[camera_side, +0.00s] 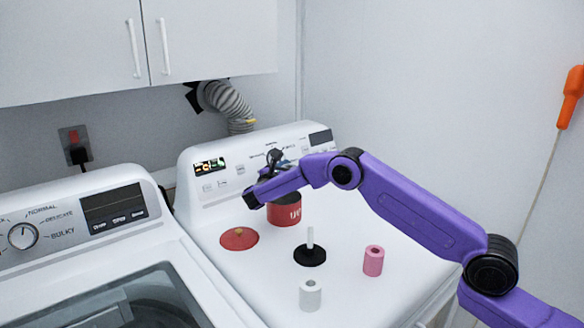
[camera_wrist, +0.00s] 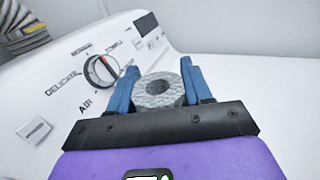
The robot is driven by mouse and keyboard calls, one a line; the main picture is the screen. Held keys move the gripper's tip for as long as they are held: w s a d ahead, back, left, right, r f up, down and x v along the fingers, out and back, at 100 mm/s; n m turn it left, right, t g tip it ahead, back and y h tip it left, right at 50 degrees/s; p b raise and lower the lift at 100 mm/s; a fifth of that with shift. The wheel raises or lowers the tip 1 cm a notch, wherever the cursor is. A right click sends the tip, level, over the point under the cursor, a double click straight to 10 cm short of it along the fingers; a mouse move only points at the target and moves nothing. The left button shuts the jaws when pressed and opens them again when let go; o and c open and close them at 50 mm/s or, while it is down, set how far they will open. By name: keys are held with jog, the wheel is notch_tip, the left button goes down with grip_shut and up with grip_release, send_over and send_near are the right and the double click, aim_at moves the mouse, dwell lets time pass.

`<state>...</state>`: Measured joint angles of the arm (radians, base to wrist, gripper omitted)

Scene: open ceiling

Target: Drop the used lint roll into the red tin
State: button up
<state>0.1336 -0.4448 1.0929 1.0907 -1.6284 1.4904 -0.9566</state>
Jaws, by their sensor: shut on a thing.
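A grey speckled lint roll (camera_wrist: 160,101) sits between the blue fingers of my gripper (camera_wrist: 159,75) in the wrist view, its end hole facing the camera. My gripper (camera_side: 251,199) is shut on it. The roll is not discernible in the side view. The red tin (camera_side: 286,214) with white lettering stands on the white machine top; my gripper and wrist cover part of its upper left in the side view. I cannot tell whether the roll is over its opening. The tin is not seen in the wrist view.
A red lid (camera_side: 239,239) with a knob lies left of the tin. A black base with a white peg (camera_side: 310,251), a white roll (camera_side: 311,295) and a pink roll (camera_side: 373,261) stand in front. The control panel (camera_side: 225,180) rises behind.

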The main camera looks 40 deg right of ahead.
jog(key=o, duration=1.1)
jog(key=shift+a, duration=0.1)
jog(key=v, duration=1.7)
jog(key=shift+a, duration=0.15)
jog(key=s+d+f+m+g+y, duration=0.1)
jog(key=s+y, duration=0.4)
jog(key=s, duration=1)
jog(key=s+d+m+g+y, duration=0.3)
jog(key=s+m+y, duration=0.2)
jog(key=s, duration=1)
jog(key=s+d+f+m+g+y, duration=0.1)
jog(key=s+y, duration=0.5)
jog(key=s, duration=1)
jog(key=d+m+g, duration=0.1)
jog(key=m+g, duration=0.1)
jog(key=m, duration=0.1)
jog(key=shift+f+y, duration=0.35)
jog(key=shift+y, duration=0.05)
